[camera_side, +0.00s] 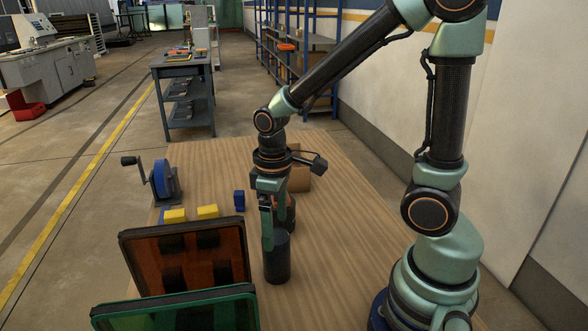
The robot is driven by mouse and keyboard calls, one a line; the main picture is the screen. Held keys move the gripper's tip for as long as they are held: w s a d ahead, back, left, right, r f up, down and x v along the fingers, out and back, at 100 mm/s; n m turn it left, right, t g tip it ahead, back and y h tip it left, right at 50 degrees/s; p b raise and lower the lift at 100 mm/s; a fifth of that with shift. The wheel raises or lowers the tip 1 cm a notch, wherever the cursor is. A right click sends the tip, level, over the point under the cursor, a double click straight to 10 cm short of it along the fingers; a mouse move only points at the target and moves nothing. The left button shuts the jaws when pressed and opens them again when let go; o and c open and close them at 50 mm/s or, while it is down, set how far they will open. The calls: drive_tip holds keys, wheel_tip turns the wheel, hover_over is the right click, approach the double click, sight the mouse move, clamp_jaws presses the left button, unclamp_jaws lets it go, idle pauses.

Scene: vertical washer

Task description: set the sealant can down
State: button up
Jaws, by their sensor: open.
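A dark grey cylindrical can (278,262), which looks like the sealant can, stands upright on the wooden table (350,240). My gripper (270,235) points down over it, jaws open. One pale green finger overlaps the can's upper left side in this view. I cannot tell whether a finger touches the can. The other finger is mostly hidden. Another dark round shape (287,214) shows just behind the gripper, partly covered by it.
A brown translucent panel (188,257) and a green one (175,308) stand at the front left. Yellow blocks (207,212), a blue block (239,200) and a blue crank wheel (165,182) lie behind them. A cardboard box (299,176) stands behind the gripper. The table right of the can is clear.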

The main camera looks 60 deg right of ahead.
wheel_tip(320, 180, up, 6)
drive_tip(key=shift+f, duration=0.2)
wheel_tip(320, 180, up, 7)
drive_tip(key=s+d+m+t, duration=0.1)
drive_tip(key=m+t, duration=0.2)
drive_tip(key=t, duration=0.2)
drive_tip(key=shift+s+r+m+t, duration=0.2)
drive_tip(key=shift+s+m+t, duration=0.05)
drive_tip(key=shift+m+t, duration=0.05)
